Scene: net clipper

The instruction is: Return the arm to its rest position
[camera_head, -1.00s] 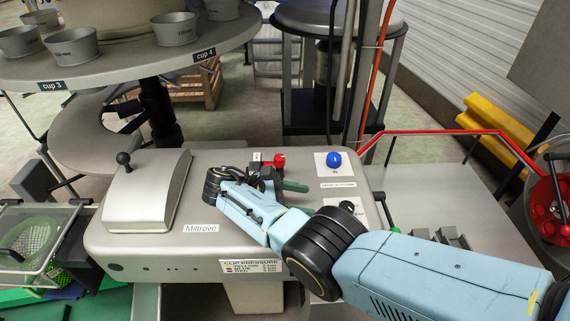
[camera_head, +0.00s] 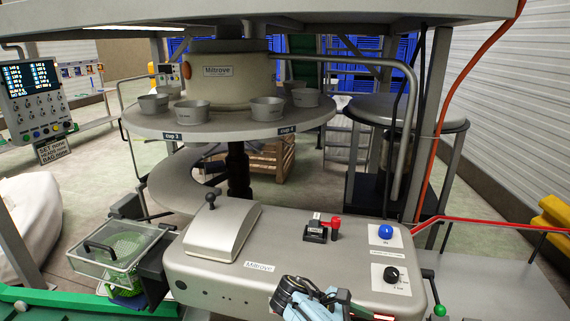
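My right arm shows only as a short light-blue and black piece at the bottom edge, in front of the grey clipper machine (camera_head: 225,285). Its gripper (camera_head: 328,292) is small and dark there, low over the machine's front edge. I cannot tell whether its fingers are open or shut, and I see nothing held in it. The red lever switch (camera_head: 335,224), blue button (camera_head: 385,231) and black knob (camera_head: 391,273) on the machine top are uncovered and apart from the arm. My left gripper is not in view.
A round table (camera_head: 300,118) with several grey cups stands behind the machine. A red rail (camera_head: 490,222) and an orange cable run at the right. A beam crosses the top.

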